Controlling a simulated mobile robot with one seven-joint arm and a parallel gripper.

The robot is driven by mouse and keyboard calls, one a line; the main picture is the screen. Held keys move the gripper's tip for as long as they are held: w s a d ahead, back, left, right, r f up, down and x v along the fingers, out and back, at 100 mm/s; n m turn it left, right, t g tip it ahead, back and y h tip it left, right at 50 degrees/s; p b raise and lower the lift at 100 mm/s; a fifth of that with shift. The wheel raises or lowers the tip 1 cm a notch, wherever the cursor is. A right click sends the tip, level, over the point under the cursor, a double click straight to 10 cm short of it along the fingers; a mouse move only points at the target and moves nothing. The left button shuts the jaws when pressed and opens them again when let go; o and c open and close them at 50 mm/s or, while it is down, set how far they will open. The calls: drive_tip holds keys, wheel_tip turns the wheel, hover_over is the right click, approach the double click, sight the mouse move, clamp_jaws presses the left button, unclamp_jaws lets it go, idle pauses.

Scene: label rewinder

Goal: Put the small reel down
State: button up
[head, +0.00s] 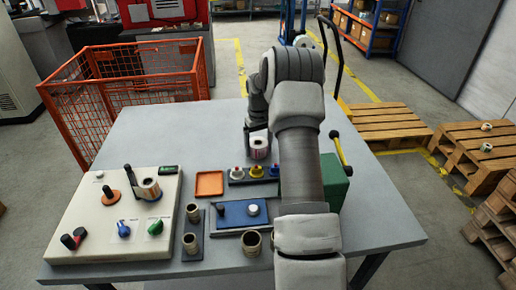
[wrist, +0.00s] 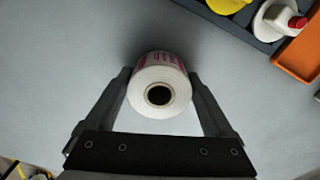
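The small reel (head: 259,150), a white label roll with reddish print and a dark core hole, is at the far middle of the table. In the wrist view the small reel (wrist: 147,103) lies between both fingers, its round end facing the camera. My gripper (head: 258,136) points down and is closed against the reel's two sides; the fingers also show in the wrist view (wrist: 160,82). The reel is at or just above the grey tabletop (head: 190,130); I cannot tell whether its underside touches.
A rack of coloured-capped bottles (head: 255,171) and an orange tray (head: 209,184) stand nearer. A green box (head: 335,185) is right of my arm. The table's far left is clear.

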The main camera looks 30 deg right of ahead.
drive_tip(key=shift+r, duration=0.1)
drive_tip(key=c, duration=1.2)
